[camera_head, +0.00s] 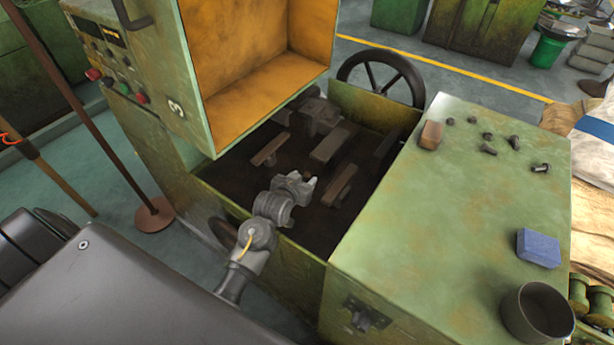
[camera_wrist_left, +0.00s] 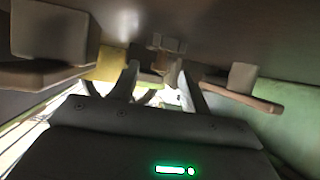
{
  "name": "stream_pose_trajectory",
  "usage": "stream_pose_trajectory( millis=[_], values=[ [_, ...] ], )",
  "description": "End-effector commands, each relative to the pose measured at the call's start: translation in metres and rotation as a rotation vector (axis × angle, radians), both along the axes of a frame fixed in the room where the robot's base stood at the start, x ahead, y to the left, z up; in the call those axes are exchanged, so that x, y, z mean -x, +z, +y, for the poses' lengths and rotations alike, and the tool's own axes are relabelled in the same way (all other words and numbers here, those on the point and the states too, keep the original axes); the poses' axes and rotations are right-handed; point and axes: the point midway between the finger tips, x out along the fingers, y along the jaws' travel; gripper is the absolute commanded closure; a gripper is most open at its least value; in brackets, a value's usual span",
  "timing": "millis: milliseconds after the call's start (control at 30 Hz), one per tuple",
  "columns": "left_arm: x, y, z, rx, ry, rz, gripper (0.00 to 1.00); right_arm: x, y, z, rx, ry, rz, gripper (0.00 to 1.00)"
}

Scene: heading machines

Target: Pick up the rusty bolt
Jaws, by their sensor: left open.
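My left gripper (camera_head: 308,186) reaches into the dark open bed of the green machine in the head view. Its two fingers (camera_wrist_left: 160,82) are spread apart in the left wrist view. A small brownish piece (camera_wrist_left: 172,72) shows between and beyond the fingertips; it may be the rusty bolt, but I cannot tell for sure. A small brown spot (camera_head: 307,174) shows by the fingertips in the head view. Several dark bolts (camera_head: 514,142) lie on the green machine top, apart from the gripper. My right gripper is not in view.
Metal blocks and bars (camera_head: 331,145) stand in the bed around the gripper.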

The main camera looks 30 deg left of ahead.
Motion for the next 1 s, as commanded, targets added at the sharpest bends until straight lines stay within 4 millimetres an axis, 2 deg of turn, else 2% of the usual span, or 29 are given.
stream_pose_trajectory(
  millis=[133, 433, 800, 1000],
  values=[
    [-0.016, -0.007, 0.001, 0.0, 0.0, 0.0, 0.54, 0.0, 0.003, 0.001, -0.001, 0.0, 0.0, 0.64],
    [-0.02, -0.01, 0.001, 0.0, 0.0, 0.0, 0.54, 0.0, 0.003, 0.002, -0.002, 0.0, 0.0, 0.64],
    [-0.019, -0.01, 0.001, 0.0, -0.001, 0.0, 1.0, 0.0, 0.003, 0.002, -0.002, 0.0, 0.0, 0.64],
    [-0.019, -0.009, 0.001, 0.0, -0.001, 0.0, 1.0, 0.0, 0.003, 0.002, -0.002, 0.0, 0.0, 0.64]
  ],
)
